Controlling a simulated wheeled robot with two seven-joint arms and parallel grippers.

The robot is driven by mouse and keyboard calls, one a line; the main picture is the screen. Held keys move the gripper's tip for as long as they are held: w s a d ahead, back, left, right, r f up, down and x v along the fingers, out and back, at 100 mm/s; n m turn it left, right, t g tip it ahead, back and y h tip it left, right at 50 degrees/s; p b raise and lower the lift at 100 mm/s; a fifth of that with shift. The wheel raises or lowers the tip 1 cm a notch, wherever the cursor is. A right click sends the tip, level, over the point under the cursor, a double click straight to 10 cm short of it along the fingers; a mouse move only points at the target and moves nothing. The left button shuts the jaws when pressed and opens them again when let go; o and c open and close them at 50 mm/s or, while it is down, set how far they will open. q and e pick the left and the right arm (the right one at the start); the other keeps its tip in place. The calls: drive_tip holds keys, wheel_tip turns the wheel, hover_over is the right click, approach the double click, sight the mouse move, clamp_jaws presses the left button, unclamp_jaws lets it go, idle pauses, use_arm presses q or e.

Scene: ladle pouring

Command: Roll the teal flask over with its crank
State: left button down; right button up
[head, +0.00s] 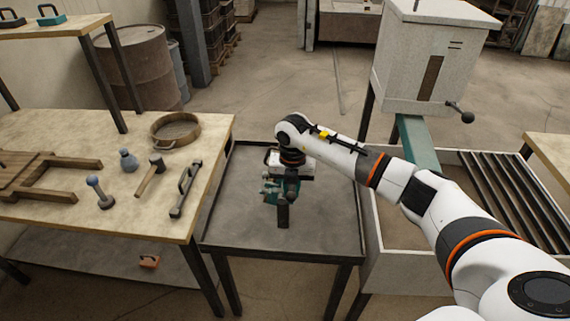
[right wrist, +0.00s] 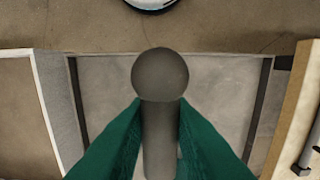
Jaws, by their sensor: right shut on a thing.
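My right gripper (head: 283,190) is over the grey-topped stand in the middle of the head view. In the head view, a dark bar (head: 283,216) shows just in front of the gripper. Teal surfaces (head: 270,190) show at the gripper, but I cannot tell how much is flask and how much is fingers. The wrist and fingers hide most of what is there. My left gripper is not in view.
The stand (head: 225,215) has a raised dark rim and is otherwise bare. A pale hopper (head: 425,60) with a knobbed crank (head: 462,114) stands at right.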

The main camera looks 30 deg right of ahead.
drive_tip(key=w+a+f+b, duration=0.6)
drive_tip(key=a+f+b, duration=0.2)
drive_tip(key=a+b, duration=0.2)
drive_tip(key=shift+a+f+b, duration=0.2)
drive_tip(key=shift+b, duration=0.5)
drive_tip(key=o, duration=1.2)
drive_tip(key=shift+w+a+f, duration=0.1)
drive_tip(key=shift+w+f, duration=0.05)
drive_tip(key=shift+w, duration=0.15)
drive_tip(key=shift+c, duration=0.2)
